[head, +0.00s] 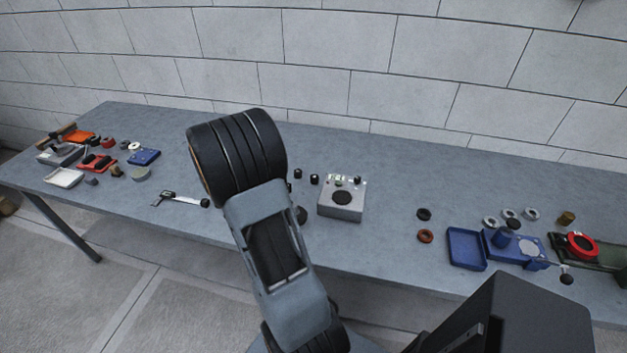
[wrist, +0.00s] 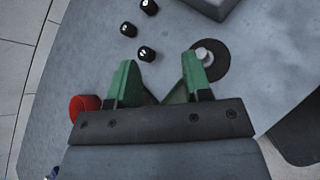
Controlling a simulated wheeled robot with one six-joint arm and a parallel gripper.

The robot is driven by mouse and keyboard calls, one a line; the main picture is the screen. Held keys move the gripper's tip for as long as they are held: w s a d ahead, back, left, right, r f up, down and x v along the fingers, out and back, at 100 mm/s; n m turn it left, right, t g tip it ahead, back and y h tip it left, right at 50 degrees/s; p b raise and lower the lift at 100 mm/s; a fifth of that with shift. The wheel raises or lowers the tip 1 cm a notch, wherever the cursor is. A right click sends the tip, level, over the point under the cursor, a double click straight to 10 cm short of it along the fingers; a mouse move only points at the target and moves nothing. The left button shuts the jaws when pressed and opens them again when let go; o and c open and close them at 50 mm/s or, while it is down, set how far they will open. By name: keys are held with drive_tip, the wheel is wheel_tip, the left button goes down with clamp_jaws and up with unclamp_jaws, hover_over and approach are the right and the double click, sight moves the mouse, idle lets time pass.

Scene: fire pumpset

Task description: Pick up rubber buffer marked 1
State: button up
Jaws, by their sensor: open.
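Three small black cylinders with white marks on top, the rubber buffers, stand on the grey tabletop in the wrist view: one at the top (wrist: 149,6), one at the left (wrist: 128,29) and one nearest my gripper (wrist: 146,53). Their marks are too small to read, so I cannot tell which is marked 1. My gripper (wrist: 158,65) is open and empty, its green fingers apart, with the nearest buffer showing just beyond the gap. In the head view two buffers show, at the left (head: 298,174) and right (head: 314,179); my arm hides the gripper.
A grey box (head: 342,204) stands right of the buffers. A black disc with a grey knob (wrist: 222,62) lies by the right finger, and a red round thing (wrist: 83,107) by the left. Tools and trays crowd the table's left end; a blue tray (head: 466,248) lies right.

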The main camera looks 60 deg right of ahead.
drive_tip(key=d+f+n, duration=0.1)
drive_tip(key=d+f, duration=0.1)
drive_tip(key=d+f+n+h, duration=0.1)
drive_tip(key=d+f+n, duration=0.1)
drive_tip(key=d+f+n+h, duration=0.1)
drive_tip(key=d+f+n, duration=0.1)
drive_tip(key=shift+w+d+t, duration=0.3)
drive_tip(key=shift+d+t, duration=0.05)
drive_tip(key=shift+t, duration=0.05)
approach(314, 177)
drive_tip(key=d, duration=0.1)
drive_tip(key=d+f+p, duration=0.1)
drive_tip(key=shift+s+d+n, duration=0.2)
drive_tip(key=shift+d+n, duration=0.2)
drive_tip(key=shift+p+x, duration=0.35)
drive_tip(key=shift+x, duration=3)
drive_tip(key=shift+w+a, duration=0.1)
drive_tip(key=c, duration=0.7)
